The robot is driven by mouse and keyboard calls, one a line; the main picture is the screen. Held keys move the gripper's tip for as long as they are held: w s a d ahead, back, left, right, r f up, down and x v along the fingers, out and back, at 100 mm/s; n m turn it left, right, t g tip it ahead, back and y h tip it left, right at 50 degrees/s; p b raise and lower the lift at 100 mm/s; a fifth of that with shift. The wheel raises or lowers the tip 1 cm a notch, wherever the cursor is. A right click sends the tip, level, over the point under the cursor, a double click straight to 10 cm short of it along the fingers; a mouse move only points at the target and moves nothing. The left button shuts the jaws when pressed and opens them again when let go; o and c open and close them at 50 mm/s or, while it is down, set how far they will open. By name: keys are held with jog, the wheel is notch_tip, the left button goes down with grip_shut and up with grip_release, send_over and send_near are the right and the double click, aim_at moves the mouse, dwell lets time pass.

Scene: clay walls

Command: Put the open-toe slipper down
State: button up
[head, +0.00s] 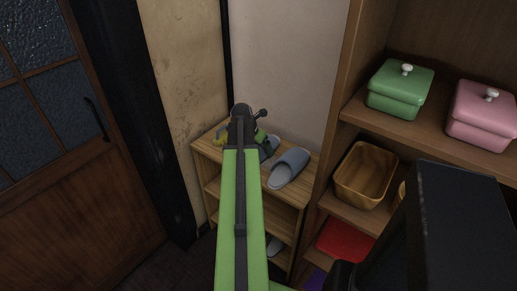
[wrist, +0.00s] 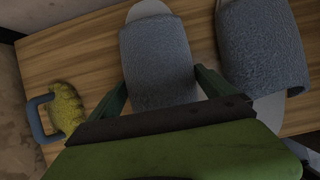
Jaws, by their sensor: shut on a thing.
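A grey-blue open-toe slipper (wrist: 158,60) with a pale sole lies between the two fingers of my gripper (wrist: 160,90) in the wrist view. The gripper is shut on it. The slipper is over the wooden top of a small shelf (wrist: 75,52); I cannot tell whether its sole touches the wood. In the head view my arm hides most of this slipper (head: 268,149), and my gripper (head: 246,128) is at the back of the shelf top. A second, matching slipper (head: 289,168) lies just to its right, also in the wrist view (wrist: 265,45).
A yellow bristly thing with a blue handle (wrist: 66,108) lies left on the shelf top. A taller shelf unit (head: 333,140) stands right, with a wooden basket (head: 364,181), a green lidded box (head: 398,92) and a pink one (head: 482,118). A wall (head: 185,85) stands close on the left.

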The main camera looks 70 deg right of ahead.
jog(key=o, duration=1.1)
jog(key=shift+f, duration=0.1)
jog(key=shift+a+r+p, duration=0.1)
jog(key=shift+r+p, duration=0.45)
jog(key=shift+p, duration=0.05)
jog(key=p+v, duration=1)
jog(key=v, duration=0.1)
jog(key=shift+w+a+r, duration=0.1)
